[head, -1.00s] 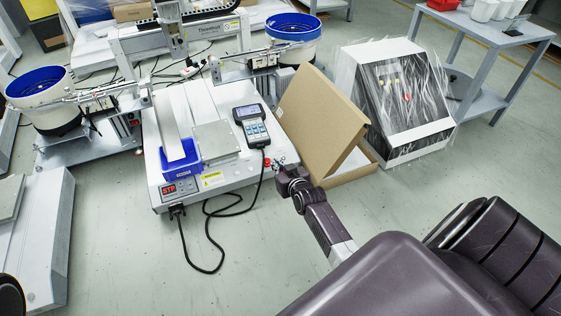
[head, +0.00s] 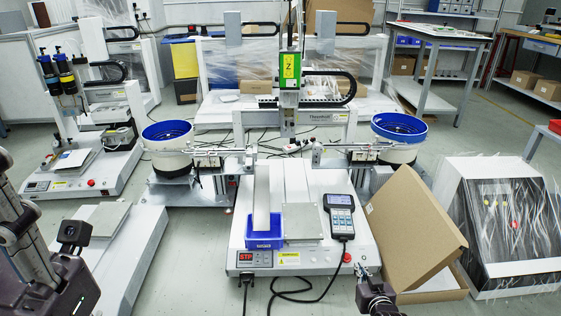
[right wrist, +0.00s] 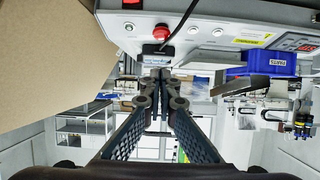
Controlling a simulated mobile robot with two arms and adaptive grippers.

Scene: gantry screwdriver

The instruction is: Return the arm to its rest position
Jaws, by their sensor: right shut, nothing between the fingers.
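My right gripper (head: 365,272) is at the bottom of the head view, just in front of the machine's front right corner and beside the leaning cardboard box. In the right wrist view, its fingers (right wrist: 160,78) are together with nothing between them, close to the red button on the machine's front. My left arm comes in at the lower left of the head view; a dark part at its end, probably the left gripper (head: 75,232), is small and its fingers cannot be made out. The screwdriver machine (head: 240,215) stands upright in the middle.
A handheld controller (head: 341,216) and a blue bin (head: 264,238) sit on the machine. A cardboard box (head: 408,225) leans at its right, beside a plastic-wrapped cabinet (head: 515,225). Blue-rimmed bowls (head: 168,132) (head: 399,128) flank it. A black cable (head: 292,297) hangs in front.

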